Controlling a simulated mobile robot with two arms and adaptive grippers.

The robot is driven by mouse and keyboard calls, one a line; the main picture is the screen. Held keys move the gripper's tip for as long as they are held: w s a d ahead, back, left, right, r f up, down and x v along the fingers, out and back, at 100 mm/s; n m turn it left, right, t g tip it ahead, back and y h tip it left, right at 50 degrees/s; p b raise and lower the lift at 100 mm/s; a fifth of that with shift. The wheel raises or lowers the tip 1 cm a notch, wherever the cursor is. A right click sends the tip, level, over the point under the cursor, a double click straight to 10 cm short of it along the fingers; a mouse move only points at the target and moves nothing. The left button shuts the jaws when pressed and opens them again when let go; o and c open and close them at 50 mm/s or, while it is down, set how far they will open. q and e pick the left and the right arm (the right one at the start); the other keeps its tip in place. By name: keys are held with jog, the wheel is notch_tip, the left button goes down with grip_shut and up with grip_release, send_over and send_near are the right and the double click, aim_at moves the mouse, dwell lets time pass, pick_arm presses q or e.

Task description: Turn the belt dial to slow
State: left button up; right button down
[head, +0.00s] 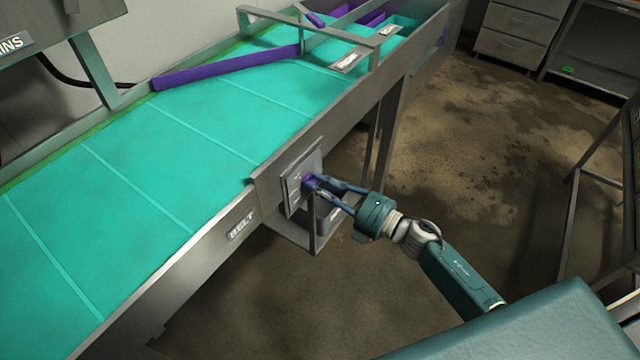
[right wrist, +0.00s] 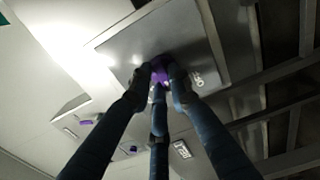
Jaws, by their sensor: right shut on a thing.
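The belt dial (head: 308,181) is a small purple knob on a grey control plate (head: 294,194) fixed to the side of the conveyor. In the right wrist view the purple dial (right wrist: 160,70) sits between the fingertips, mostly covered by them. My right gripper (head: 314,184) is shut on the dial, reaching it from the right. A "BELT" label (head: 241,226) is on the conveyor rail left of the plate. My left gripper is not in view.
The conveyor's teal belt (head: 170,140) runs from lower left to upper right, with a purple diverter bar (head: 226,68) across it. A grey bin (head: 326,212) hangs below the plate. A dark metal frame (head: 590,190) stands at the right. The floor between is clear.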

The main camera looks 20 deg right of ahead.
jog(key=shift+f+m, duration=0.1)
jog(key=shift+m, duration=0.5)
jog(key=c, duration=1.6)
grip_release()
jog(key=shift+d, duration=0.1)
jog(key=v, duration=1.2)
